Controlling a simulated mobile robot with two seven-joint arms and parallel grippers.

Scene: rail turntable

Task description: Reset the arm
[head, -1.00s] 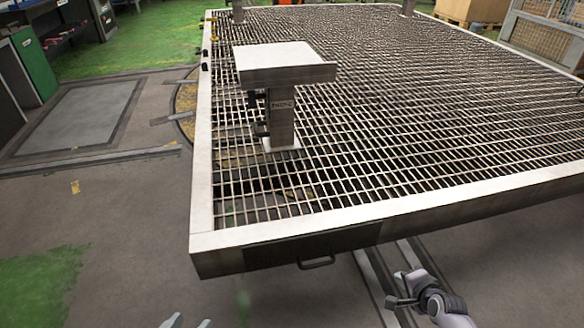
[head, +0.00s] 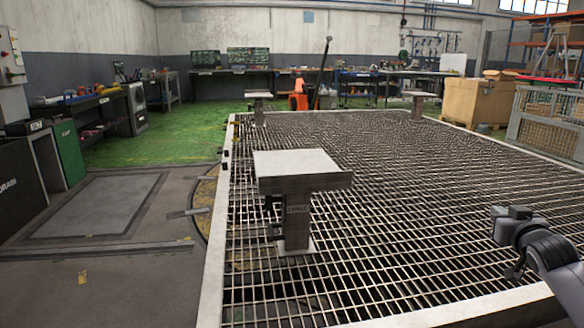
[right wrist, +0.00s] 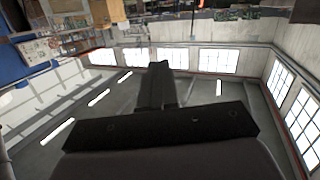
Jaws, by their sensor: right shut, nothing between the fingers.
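My right arm comes in at the right edge of the head view, and its right gripper (head: 510,213) is held up over the near right part of the turntable grating, touching nothing that I can see. In the right wrist view the dark fingers (right wrist: 158,72) are together and empty, with windows and ceiling lights behind them. My left gripper is not in view. The turntable (head: 212,270) is a large steel grating with a pale metal frame. A flat-topped metal pedestal (head: 300,168) stands upright on its near left part.
Two smaller pedestals stand at the grating's far end, left (head: 259,105) and right (head: 419,104). Workbenches (head: 112,98) line the left and back walls. A cardboard box (head: 478,103) and a mesh cage (head: 545,125) stand at the right. Green floor (head: 150,140) at the back left is clear.

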